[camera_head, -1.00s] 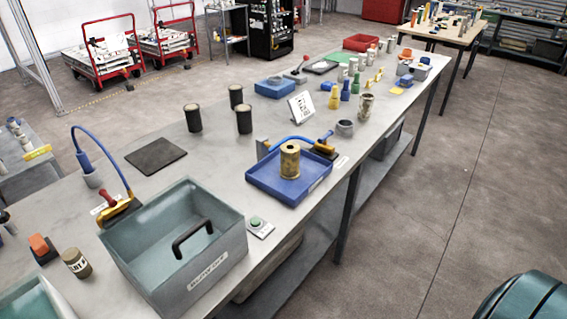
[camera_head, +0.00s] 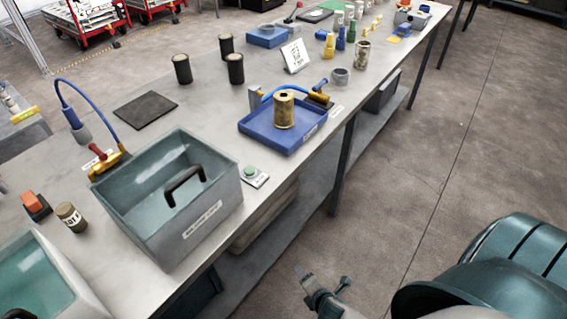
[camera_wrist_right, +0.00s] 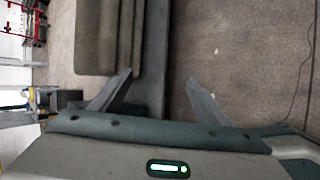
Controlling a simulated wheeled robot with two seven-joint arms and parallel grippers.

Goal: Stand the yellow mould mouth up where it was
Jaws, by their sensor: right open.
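A yellow-brass cylinder (camera_head: 284,110) with a small dark hole in its top stands upright in a shallow blue tray (camera_head: 262,139) on the bench. It is the closest match to the yellow mould; I cannot tell which end is its mouth. My right gripper (camera_head: 322,285) is low in front of the bench, over the floor side, well away from the tray. In the right wrist view its two fingers (camera_wrist_right: 159,78) are spread, with nothing between them. My left gripper is not in view.
A grey-green bin (camera_head: 213,212) with a black handle stands on the bench left of the tray, near a green button (camera_head: 250,172). Several black cylinders (camera_head: 182,69) and a dark mat (camera_head: 145,109) are behind.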

